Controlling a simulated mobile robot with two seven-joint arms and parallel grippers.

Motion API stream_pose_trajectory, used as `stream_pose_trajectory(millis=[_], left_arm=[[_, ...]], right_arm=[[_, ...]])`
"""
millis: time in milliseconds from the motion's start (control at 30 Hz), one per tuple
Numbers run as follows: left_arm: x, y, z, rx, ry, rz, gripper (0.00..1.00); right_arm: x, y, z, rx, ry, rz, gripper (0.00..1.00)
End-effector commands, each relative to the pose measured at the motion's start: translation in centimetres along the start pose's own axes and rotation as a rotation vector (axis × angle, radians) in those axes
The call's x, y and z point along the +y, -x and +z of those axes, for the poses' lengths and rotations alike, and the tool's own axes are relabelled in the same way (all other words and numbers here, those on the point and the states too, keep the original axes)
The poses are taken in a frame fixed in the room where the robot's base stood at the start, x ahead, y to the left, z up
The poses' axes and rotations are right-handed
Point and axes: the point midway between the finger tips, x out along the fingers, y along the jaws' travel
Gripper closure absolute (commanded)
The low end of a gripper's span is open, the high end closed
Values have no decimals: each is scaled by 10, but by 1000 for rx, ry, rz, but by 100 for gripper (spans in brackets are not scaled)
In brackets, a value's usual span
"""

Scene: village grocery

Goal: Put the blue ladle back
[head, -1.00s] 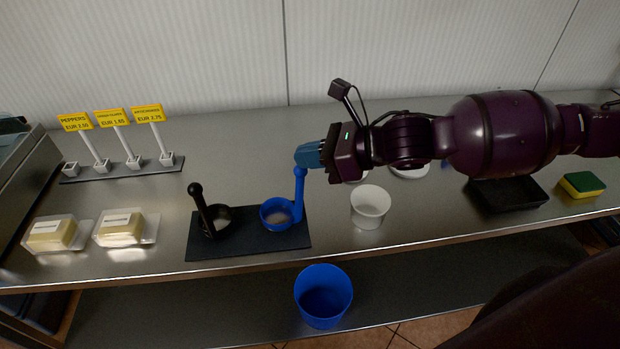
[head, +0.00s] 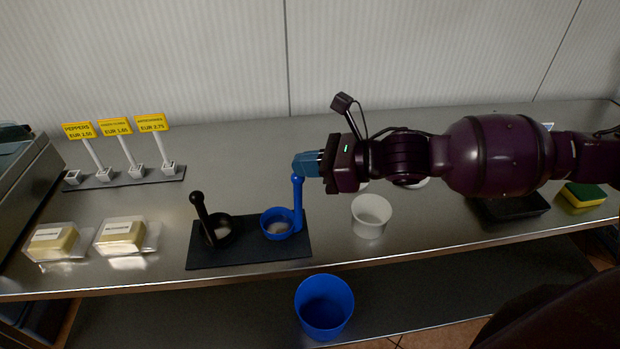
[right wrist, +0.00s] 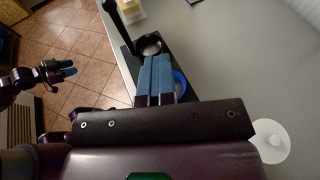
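The blue ladle (head: 298,205) stands on a dark mat (head: 255,255) on the counter, its handle upright and its cup holding something pale. My right gripper (head: 306,165) is at the top of the handle, coming from the right, its blue fingers close together on it. In the right wrist view the fingers (right wrist: 156,75) lie almost side by side and hide most of the ladle; a blue rim (right wrist: 180,83) shows beside them. My left gripper (right wrist: 68,68) shows small at the left of that view, away from the counter; its finger gap is too small to judge.
A black ladle (head: 200,208) stands left of the blue one on the mat. A white tub (head: 371,216) is close on the right. A blue bin (head: 324,308) is below the counter edge. Butter packs (head: 122,233), price signs (head: 132,146) and a sponge (head: 584,194) stand farther off.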

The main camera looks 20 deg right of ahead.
Motion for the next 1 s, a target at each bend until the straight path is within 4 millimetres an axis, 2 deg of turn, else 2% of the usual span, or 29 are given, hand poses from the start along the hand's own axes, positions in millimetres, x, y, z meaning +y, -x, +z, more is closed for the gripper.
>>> stream_pose_trajectory(millis=[33, 167, 500, 533, 567, 700, 1000], left_arm=[[1, -2, 10, -13, 0, 1, 60], [0, -2, 10, -14, 0, 0, 60], [0, 1, 6, -9, 0, -1, 60], [0, 1, 6, -8, 0, -1, 60], [0, 2, 5, -7, 1, -1, 60], [-1, 2, 2, -6, 1, -2, 60], [-2, 6, -9, 8, 1, -3, 60]], right_arm=[[8, 3, -68, 130, -77, -5, 83], [8, 18, -67, 131, -76, -6, 83], [8, 71, -59, 129, -76, -8, 83], [7, 74, -58, 126, -76, -9, 79], [7, 78, -57, 125, -76, -9, 58], [8, 95, -50, 120, -70, -7, 58], [8, 114, -41, 108, -62, -4, 58]])
